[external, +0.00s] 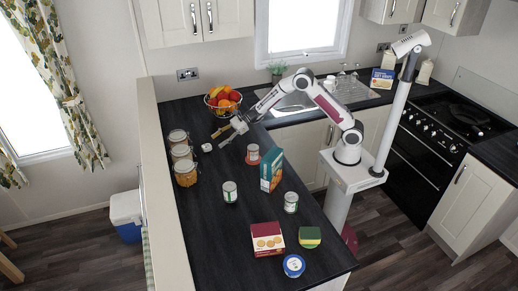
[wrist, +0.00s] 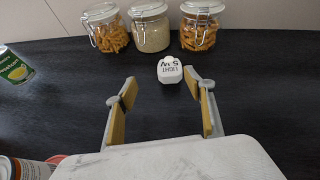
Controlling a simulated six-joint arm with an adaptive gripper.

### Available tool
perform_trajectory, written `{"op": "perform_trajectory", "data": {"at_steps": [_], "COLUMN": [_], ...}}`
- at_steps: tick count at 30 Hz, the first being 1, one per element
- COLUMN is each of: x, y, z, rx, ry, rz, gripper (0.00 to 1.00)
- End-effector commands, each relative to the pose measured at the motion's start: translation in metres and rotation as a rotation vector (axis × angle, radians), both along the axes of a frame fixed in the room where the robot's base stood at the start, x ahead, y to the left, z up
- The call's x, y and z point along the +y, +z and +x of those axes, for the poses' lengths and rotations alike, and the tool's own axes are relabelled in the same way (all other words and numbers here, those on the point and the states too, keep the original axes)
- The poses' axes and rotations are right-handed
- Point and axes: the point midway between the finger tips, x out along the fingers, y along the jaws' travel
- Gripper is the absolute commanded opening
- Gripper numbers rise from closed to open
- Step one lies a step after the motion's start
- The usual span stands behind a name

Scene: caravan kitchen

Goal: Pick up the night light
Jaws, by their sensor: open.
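My gripper (external: 219,139) is open and empty, low over the worktop just to the right of the night light. In the wrist view my gripper (wrist: 162,80) has its two fingers spread, and the night light lies just beyond the fingertips, a little right of the middle of the gap. No finger visibly touches it.
Three glass jars (wrist: 150,28) stand in a row close behind the night light. A fruit basket (external: 223,100) stands at the back. A green-labelled can (wrist: 14,65) is at the left of the wrist view. A tall carton (external: 271,169) stands nearer the arm. Worktop around the night light is clear.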

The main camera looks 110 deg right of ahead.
Motion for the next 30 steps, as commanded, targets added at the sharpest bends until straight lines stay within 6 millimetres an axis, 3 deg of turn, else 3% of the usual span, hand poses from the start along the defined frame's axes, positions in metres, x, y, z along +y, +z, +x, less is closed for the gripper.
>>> {"op": "perform_trajectory", "data": {"at_steps": [7,17,30], "x": [-0.019,-0.019,-0.015], "y": [-0.017,-0.017,-0.025], "z": [0.002,0.003,0.026], "rx": [0.011,0.011,0.010], "ry": [-0.080,-0.080,-0.080], "rz": [0.094,0.094,0.093], "gripper": [0.53,0.53,0.53]}}
